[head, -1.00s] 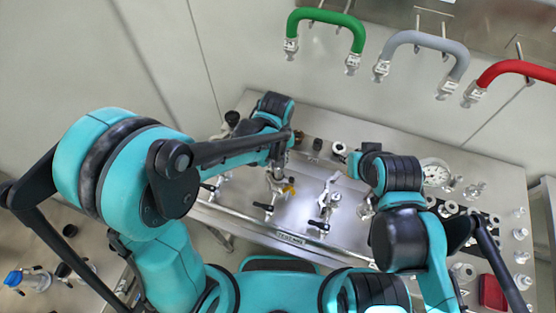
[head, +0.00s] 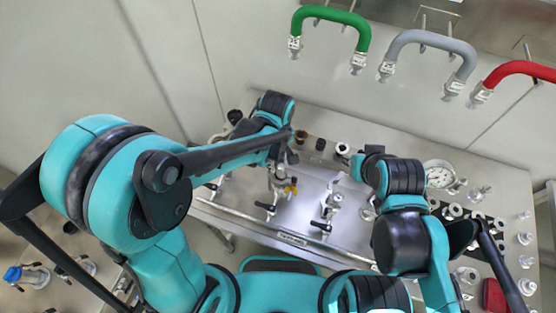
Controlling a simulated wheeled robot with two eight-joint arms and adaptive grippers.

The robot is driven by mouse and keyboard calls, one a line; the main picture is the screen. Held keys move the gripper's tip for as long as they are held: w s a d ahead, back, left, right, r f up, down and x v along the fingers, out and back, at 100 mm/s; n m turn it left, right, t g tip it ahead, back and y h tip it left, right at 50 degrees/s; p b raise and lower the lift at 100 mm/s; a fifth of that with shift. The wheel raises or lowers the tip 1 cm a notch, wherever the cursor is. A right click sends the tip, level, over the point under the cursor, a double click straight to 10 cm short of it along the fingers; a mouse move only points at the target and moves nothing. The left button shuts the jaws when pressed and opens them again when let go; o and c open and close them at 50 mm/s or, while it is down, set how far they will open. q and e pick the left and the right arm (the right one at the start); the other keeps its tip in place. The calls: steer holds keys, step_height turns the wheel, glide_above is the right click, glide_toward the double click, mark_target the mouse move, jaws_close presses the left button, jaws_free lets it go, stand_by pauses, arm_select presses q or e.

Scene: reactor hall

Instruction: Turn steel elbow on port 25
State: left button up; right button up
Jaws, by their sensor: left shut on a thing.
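My left gripper (head: 277,161) points down at a steel fitting (head: 279,181) on the bench's left half. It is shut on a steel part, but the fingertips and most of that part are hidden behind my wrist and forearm. I cannot tell its shape or read a port number, so I cannot confirm it is the elbow on port 25. My right wrist hangs over the bench's middle right, and its fingers are too hidden to tell open from shut.
A second valve fitting (head: 331,203) stands between my arms. A round gauge (head: 438,174) and several small fittings fill the right side. Green (head: 333,15), grey (head: 428,38) and red (head: 520,68) hoses hang on the wall behind. A rail (head: 250,215) runs along the bench's front.

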arm_select(q)
steer(key=shift+s+a+n, duration=0.1)
steer(key=shift+s+n, duration=0.05)
steer(key=shift+n, duration=0.55)
steer(key=shift+s+a+n, duration=0.1)
steer(key=shift+n, duration=0.6)
steer(key=shift+s+n+b, duration=0.15)
steer(key=shift+n+b, duration=0.25)
steer(key=shift+n, duration=0.7)
steer(key=o, duration=1)
steer(key=shift+c, duration=0.2)
step_height(320, 180, up, 8)
steer(key=p, duration=0.6)
steer(key=shift+r, duration=0.1)
